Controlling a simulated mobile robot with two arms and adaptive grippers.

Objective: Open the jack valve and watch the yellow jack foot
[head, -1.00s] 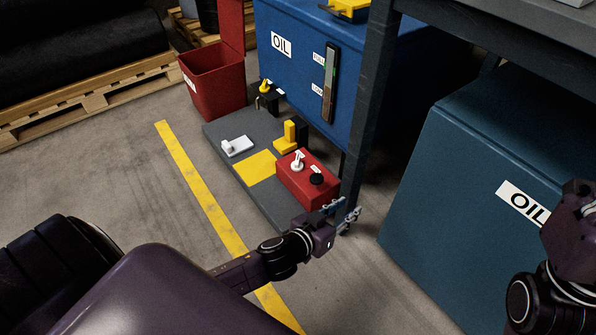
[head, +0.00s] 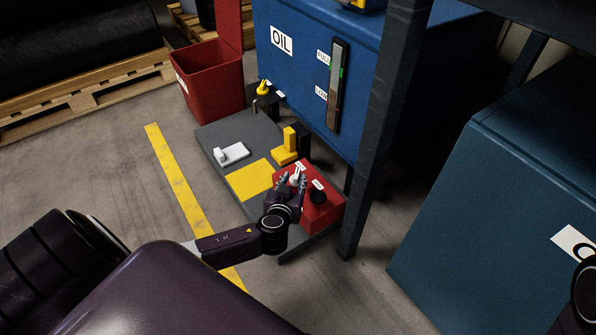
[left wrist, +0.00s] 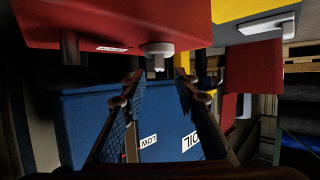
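The red jack box (head: 328,212) stands on a grey base plate. Its white valve handle (head: 295,178) is partly hidden by my left gripper (head: 291,183). In the left wrist view the white valve handle (left wrist: 158,48) shows below the red box (left wrist: 110,22), in line with the gap between the open fingers of my left gripper (left wrist: 158,77). Nothing is gripped; I cannot tell if a finger touches the handle. The yellow jack foot (head: 286,157), an L-shaped block, stands behind the red box. My right gripper is out of view.
A black knob (head: 318,198) sits beside the valve. A yellow pad (head: 250,180) and a white piece (head: 232,154) lie on the base plate (head: 222,130). A blue oil tank (head: 300,85) stands behind, with a dark post (head: 375,140) close on the right.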

